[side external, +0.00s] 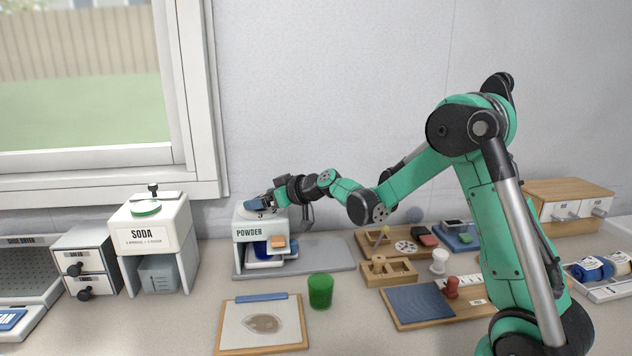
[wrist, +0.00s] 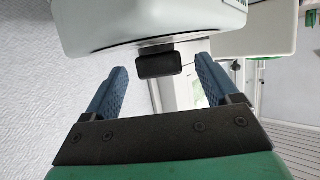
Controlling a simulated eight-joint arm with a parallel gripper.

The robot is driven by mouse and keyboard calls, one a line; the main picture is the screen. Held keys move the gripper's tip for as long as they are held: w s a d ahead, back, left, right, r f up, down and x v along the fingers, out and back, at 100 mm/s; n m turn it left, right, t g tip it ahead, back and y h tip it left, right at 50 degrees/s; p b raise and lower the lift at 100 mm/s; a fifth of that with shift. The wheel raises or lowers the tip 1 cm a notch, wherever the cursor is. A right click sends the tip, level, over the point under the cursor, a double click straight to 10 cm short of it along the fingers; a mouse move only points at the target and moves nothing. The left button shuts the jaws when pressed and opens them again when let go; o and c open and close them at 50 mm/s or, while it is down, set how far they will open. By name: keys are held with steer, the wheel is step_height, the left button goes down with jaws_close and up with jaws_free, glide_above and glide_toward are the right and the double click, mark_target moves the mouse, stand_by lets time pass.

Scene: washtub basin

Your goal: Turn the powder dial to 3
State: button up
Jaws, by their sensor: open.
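The white powder dispenser (side external: 242,223), labelled POWDER, stands against the back wall left of centre. My gripper (side external: 256,204) is at its top, and its blue fingers hide most of that top, so the dial's face and numbers cannot be read. In the wrist view my gripper (wrist: 160,70) is open, with one blue finger on each side. A small dark block (wrist: 158,65) shows between the fingertips, with gaps on both sides. It sits by a pale housing (wrist: 150,18); whether it is the dial's handle I cannot tell.
The white SODA dispenser (side external: 143,219) with a green disc stands to the left. Wooden trays (side external: 408,278) with small items fill the right. A grey board (side external: 325,256) lies beside the powder dispenser.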

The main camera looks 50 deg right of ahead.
jaws_close()
steer(key=shift+a+f+m+h, duration=0.1)
steer(key=shift+a+m+h, duration=0.1)
steer(key=shift+m+h, duration=1.55)
jaws_free()
steer(key=shift+s, duration=0.1)
steer(key=shift+v, duration=2.8)
